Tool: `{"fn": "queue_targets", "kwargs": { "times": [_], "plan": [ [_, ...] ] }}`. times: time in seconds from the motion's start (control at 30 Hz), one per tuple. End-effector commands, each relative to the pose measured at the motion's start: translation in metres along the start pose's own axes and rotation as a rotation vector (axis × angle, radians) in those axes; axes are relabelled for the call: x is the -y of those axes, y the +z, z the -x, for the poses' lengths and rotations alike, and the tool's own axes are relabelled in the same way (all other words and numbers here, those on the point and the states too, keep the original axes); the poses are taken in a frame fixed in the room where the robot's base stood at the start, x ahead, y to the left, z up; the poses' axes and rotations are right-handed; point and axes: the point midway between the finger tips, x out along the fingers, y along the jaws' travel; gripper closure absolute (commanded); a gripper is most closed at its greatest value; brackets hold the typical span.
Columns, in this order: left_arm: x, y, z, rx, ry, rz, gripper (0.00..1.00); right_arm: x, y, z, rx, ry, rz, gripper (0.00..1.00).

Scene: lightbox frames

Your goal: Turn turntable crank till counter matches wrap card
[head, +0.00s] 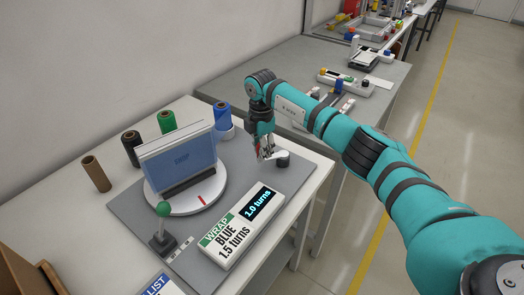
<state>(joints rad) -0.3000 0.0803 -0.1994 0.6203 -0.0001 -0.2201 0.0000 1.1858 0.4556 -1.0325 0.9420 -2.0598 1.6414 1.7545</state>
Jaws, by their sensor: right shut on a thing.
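The white round turntable (177,207) carries an upright panel wrapped in blue film (182,160); a red mark shows near its front rim. The counter (258,205) reads "1.0 turns". The wrap card (228,238) beside it reads "WRAP BLUE 1.5 turns". The crank (281,156), a white arm with a dark round hub, is at the back right of the grey base plate. My right gripper (264,153) reaches down over the crank and is shut on its handle, which the fingers mostly hide. My left gripper is out of view.
Film rolls stand behind the turntable: brown (96,174), black (131,149), green (167,121) and blue (223,116). A green-knobbed lever (163,222) stands in front. A list card (162,286) lies at the front edge. Another bench (300,60) with devices is behind.

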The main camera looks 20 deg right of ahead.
Motion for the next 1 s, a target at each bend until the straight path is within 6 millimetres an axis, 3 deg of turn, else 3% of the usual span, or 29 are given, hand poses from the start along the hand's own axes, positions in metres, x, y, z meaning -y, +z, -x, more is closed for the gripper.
{"fn": "queue_targets", "kwargs": {
  "times": [0.43,0.47,0.63,1.0],
  "plan": [
    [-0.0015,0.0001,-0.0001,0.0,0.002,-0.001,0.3,-0.0008,0.0017,0.0009,0.003,0.001,-0.013,1.0],
    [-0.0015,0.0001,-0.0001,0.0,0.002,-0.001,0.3,-0.0008,0.0017,0.0009,0.003,0.0,-0.013,0.73],
    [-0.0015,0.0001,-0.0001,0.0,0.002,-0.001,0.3,-0.0007,0.0013,0.0006,0.002,0.0,-0.012,0.51],
    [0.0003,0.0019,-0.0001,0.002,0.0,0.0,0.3,-0.0012,0.0009,0.0077,0.001,0.002,-0.011,0.51]
  ]
}}
